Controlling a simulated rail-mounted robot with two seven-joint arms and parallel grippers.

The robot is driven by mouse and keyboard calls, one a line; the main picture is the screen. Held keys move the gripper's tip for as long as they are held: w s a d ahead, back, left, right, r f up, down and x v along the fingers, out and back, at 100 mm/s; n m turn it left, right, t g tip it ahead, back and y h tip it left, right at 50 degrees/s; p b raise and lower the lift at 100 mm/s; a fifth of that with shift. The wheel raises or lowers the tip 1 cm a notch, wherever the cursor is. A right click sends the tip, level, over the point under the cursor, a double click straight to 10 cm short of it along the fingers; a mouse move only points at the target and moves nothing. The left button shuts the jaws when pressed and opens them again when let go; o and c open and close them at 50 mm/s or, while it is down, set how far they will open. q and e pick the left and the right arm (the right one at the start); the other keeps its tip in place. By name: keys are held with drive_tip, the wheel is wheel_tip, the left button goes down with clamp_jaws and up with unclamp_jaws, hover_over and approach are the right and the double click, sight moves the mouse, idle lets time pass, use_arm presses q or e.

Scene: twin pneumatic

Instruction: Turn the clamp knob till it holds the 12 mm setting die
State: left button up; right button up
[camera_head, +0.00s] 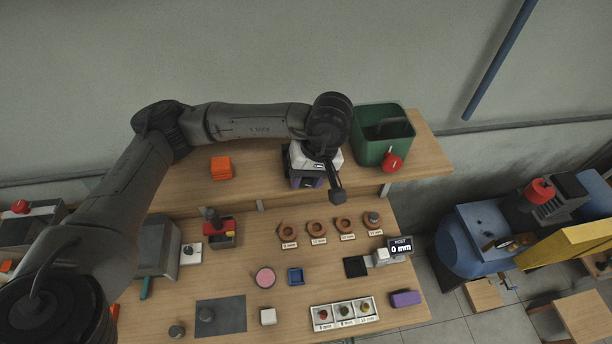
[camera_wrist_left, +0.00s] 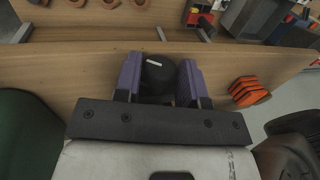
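My left gripper (camera_head: 312,182) is over the raised shelf, pointing down, with purple fingers. In the left wrist view its fingers (camera_wrist_left: 160,82) stand on both sides of a dark round knob (camera_wrist_left: 158,76) with a white mark on top. The knob fills the gap and seems to touch both fingers. In the head view the gripper and wrist hide the knob and whatever it sits on. I cannot make out which piece is the 12 mm setting die, or any die in the clamp. A small display (camera_head: 400,248) reads 0 mm. My right gripper is out of view.
A green bin (camera_head: 368,150) with a red knob-like part at its front stands right of the gripper. Orange blocks (camera_head: 221,167) lie left on the shelf. On the lower bench are several copper rings (camera_head: 317,240) and a white tray (camera_head: 314,310) of small parts.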

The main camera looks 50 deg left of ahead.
use_arm(q)
drive_tip(key=o, duration=0.4)
drive_tip(key=shift+c, duration=0.2)
drive_tip(key=shift+r, duration=0.1)
drive_tip(key=v, duration=1.3)
drive_tip(key=shift+w+r+p, duration=0.15)
drive_tip(key=shift+r+p, duration=0.15)
drive_tip(key=shift+p, duration=0.05)
